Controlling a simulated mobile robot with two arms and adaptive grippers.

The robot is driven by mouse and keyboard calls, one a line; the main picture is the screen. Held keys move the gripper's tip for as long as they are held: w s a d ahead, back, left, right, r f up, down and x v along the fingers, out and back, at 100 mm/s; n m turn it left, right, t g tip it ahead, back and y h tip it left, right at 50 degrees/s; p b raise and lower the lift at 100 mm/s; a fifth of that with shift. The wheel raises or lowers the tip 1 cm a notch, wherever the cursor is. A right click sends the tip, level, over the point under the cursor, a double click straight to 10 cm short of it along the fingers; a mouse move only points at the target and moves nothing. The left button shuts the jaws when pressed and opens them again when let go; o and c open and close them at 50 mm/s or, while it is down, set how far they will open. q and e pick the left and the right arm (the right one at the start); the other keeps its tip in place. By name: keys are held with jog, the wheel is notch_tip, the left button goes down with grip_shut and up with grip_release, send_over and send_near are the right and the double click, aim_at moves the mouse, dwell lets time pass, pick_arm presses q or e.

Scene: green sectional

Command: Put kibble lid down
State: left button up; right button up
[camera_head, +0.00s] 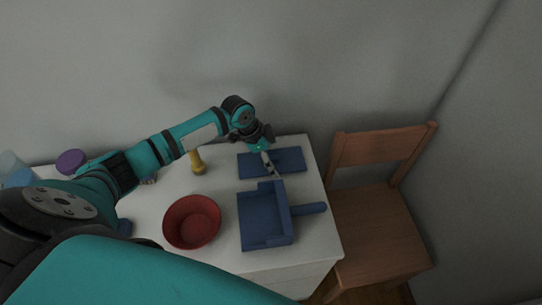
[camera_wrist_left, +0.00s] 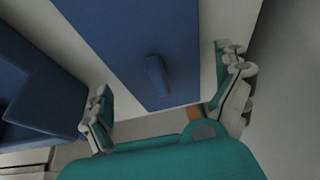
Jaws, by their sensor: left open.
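The kibble lid appears to be the flat blue panel (camera_head: 290,160) lying on the white table at the back right, in the head view. In the left wrist view the blue lid (camera_wrist_left: 125,40) has a small raised blue handle (camera_wrist_left: 157,76). My left gripper (camera_head: 270,164) is over the lid in the head view. In the left wrist view its two fingers (camera_wrist_left: 168,98) are spread wide on either side of the lid, with the handle between them and nothing gripped. A blue open box with a handle (camera_head: 266,217) stands just in front of the lid. My right gripper is not in view.
A red bowl (camera_head: 191,222) and a yellow object (camera_head: 197,162) stand on the white table (camera_head: 222,262). A purple-topped item (camera_head: 71,161) is at the far left. A wooden chair (camera_head: 378,215) stands right of the table, and a wall is behind.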

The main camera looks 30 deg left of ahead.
pick_arm(q)
jog(key=v, duration=1.2)
jog(key=shift+b, duration=0.45)
jog(key=shift+r, duration=0.1)
